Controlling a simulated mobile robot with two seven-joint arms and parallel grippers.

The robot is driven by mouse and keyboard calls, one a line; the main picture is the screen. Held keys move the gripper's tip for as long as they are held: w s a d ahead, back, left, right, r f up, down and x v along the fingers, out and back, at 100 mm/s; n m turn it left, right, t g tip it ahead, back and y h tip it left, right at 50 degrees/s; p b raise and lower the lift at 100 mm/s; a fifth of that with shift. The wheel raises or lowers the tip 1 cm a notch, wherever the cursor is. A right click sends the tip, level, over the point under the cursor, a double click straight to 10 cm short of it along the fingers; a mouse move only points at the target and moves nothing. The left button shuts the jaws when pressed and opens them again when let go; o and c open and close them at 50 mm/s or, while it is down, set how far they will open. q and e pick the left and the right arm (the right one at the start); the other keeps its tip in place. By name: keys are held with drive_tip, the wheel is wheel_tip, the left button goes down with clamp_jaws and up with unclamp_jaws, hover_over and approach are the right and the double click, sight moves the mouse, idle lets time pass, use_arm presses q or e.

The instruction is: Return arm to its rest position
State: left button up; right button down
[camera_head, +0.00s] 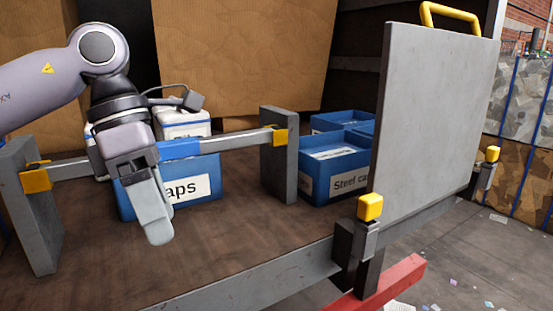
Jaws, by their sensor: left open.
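My left arm (40,92) comes in from the upper left and bends down at a rounded joint. My left gripper (152,215) points downward in front of the horizontal bar (225,141), over the brown surface (220,245). It is open and I see nothing held in it. Its near finger hides most of the other one. The gripper covers part of a blue bin (205,205) whose label ends in "aps". I cannot tell whether the gripper touches the bar. My right gripper is out of view.
The bar runs between two grey posts (279,160). Blue bins (321,185), one labelled "Steel ca", stand behind to the right. A tall grey panel (435,110) with a yellow handle (450,12) stands at right. Large cardboard (240,55) backs the scene. The front surface is clear.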

use_arm(q)
drive_tip(key=s+d+f+n+g+h, duration=0.2)
drive_tip(key=d+f+n+h, duration=0.1)
drive_tip(key=d+h, duration=0.55)
drive_tip(key=s+d+f+n+g+h, duration=0.2)
drive_tip(key=s+d+f+n+h, duration=0.1)
drive_tip(key=d+h, duration=0.55)
drive_tip(key=w+a+f+n+t+y, duration=0.35)
drive_tip(key=f+n+t, duration=0.35)
drive_tip(key=n, duration=0.4)
drive_tip(key=w+a+f+n+t+y, duration=0.25)
drive_tip(key=a+f+n+t, duration=0.2)
drive_tip(key=n+t, duration=0.5)
drive_tip(key=w+a+f+n+t+y, duration=0.25)
drive_tip(key=f+n+t, duration=0.45)
drive_tip(key=n, duration=0.4)
drive_tip(key=s+a+f+n+g+y, duration=0.3)
drive_tip(key=s+a+f, duration=0.3)
drive_tip(key=f, duration=0.5)
drive_tip(key=s+a+f+n+g+y, duration=0.4)
drive_tip(key=s+a+f+n+y, duration=0.2)
drive_tip(key=s+f, duration=0.5)
drive_tip(key=shift+f, duration=0.25)
